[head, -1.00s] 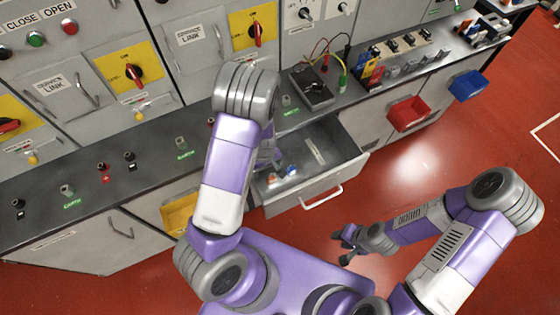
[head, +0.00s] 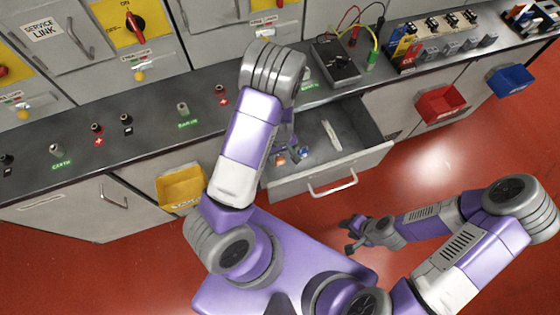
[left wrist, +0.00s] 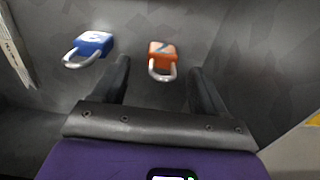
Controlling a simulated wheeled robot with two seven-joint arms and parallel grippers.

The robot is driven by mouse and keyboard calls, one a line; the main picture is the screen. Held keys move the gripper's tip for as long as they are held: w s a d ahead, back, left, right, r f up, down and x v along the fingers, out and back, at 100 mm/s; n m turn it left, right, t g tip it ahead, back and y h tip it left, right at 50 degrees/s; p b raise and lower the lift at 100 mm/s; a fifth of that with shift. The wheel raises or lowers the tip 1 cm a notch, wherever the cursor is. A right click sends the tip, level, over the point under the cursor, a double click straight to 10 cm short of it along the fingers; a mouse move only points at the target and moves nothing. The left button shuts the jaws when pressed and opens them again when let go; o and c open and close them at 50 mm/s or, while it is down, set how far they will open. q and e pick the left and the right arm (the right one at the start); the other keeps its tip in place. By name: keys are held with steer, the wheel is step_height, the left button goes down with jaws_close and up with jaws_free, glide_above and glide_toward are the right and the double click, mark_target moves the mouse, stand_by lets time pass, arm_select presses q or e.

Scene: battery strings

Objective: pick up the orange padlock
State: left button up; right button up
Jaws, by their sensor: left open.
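The orange padlock (left wrist: 162,56) lies on the drawer floor in the left wrist view, its shackle toward my gripper. It also shows small in the drawer in the head view (head: 281,160). My left gripper (left wrist: 160,75) is open, its two fingers on either side of the padlock's line and apart from it; the gap in height cannot be told. In the head view my left forearm hides much of this gripper. A blue padlock (left wrist: 93,42) lies left of the orange one, outside the left finger. My right gripper (head: 352,236) hangs over the red floor, empty, away from the drawer.
The open drawer (head: 375,158) has a front with a white handle and holds a pale strip (head: 332,135). A yellow bin (head: 182,188) hangs left of it, a red bin (head: 441,104) and a blue bin (head: 511,80) right. The counter (head: 75,140) carries terminals and a meter.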

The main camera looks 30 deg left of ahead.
mark_target(280, 158)
arm_select(q)
steer(key=f+b, duration=0.1)
steer(key=f, duration=0.4)
steer(key=shift+a+f+b, duration=0.1)
steer(key=shift+a+b, duration=0.1)
steer(key=shift+b, duration=0.2)
steer(key=shift+c, duration=0.6)
steer(key=c, duration=1)
